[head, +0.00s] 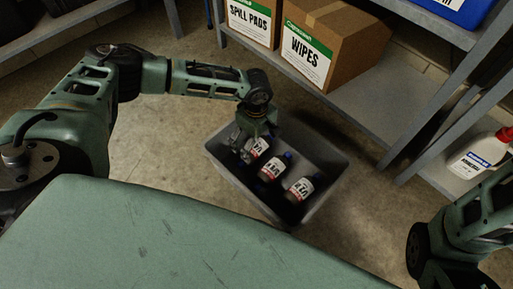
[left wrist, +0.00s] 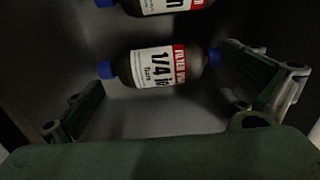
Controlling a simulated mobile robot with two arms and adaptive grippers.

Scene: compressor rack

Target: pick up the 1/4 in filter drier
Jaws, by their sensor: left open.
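The 1/4 in filter drier (left wrist: 160,68) is a dark brown cylinder with blue end caps and a white and red label reading "1/4 in". It lies on its side in the grey bin. My left gripper (left wrist: 168,100) is open, with one finger toward each end of the drier in the left wrist view; contact cannot be told. In the head view the left gripper (head: 243,148) reaches down into the bin (head: 325,195) at its left side, beside the nearest drier (head: 258,147), and partly hides it. My right gripper is out of view.
A second drier (left wrist: 165,5) lies close by, cut off by the top edge of the left wrist view. Another drier (head: 299,189) lies toward the bin's right. A shelf (head: 350,110) with a wipes box (head: 325,45) stands behind. A white bottle (head: 482,155) stands at right.

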